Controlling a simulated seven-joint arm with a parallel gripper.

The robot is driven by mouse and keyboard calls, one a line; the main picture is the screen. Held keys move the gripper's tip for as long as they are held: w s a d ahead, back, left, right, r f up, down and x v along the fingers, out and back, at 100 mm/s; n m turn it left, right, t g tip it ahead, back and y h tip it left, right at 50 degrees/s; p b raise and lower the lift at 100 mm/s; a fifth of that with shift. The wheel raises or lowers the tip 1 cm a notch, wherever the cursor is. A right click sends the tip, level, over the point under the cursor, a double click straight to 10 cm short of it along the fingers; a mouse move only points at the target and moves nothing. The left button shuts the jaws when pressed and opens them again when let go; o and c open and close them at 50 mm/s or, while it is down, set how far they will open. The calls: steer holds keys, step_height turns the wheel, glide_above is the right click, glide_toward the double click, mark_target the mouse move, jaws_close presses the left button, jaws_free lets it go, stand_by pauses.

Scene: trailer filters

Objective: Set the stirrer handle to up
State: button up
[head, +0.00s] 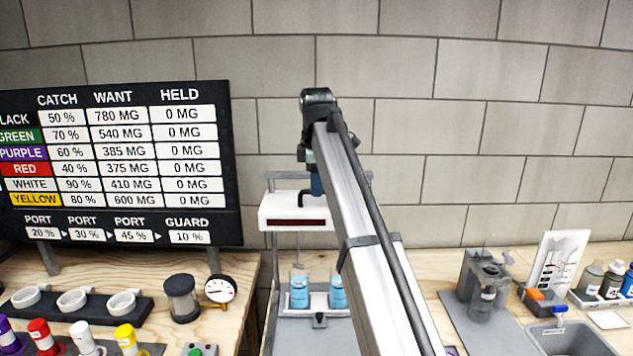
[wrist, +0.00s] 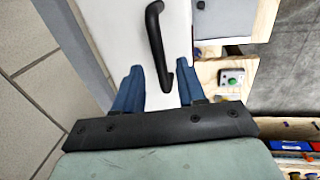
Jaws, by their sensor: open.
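The stirrer is a white box (head: 278,212) with a dark red strip, on a stand above two beakers of blue liquid (head: 300,288). Its black curved handle (wrist: 155,38) stands out from the white face in the wrist view, and part of it shows in the head view (head: 302,194). My gripper (wrist: 160,68) is open, with blue fingers on either side of the handle's near end in the picture. I cannot tell whether either finger touches it. In the head view my gripper (head: 317,187) is just above the box, partly hidden by my arm.
A black board (head: 120,165) with filter figures stands at the left. Below it are a dark rack of white cups (head: 75,302), colored bottles (head: 40,335) and a dial gauge (head: 220,289). At the right are a grey device (head: 485,285), a sink (head: 570,340) and small bottles (head: 590,280).

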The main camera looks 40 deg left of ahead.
steer(key=shift+r, duration=0.15)
step_height(320, 180, up, 13)
steer(key=s+d, duration=0.2)
steer(key=shift+r, duration=0.15)
stand_by(0.6)
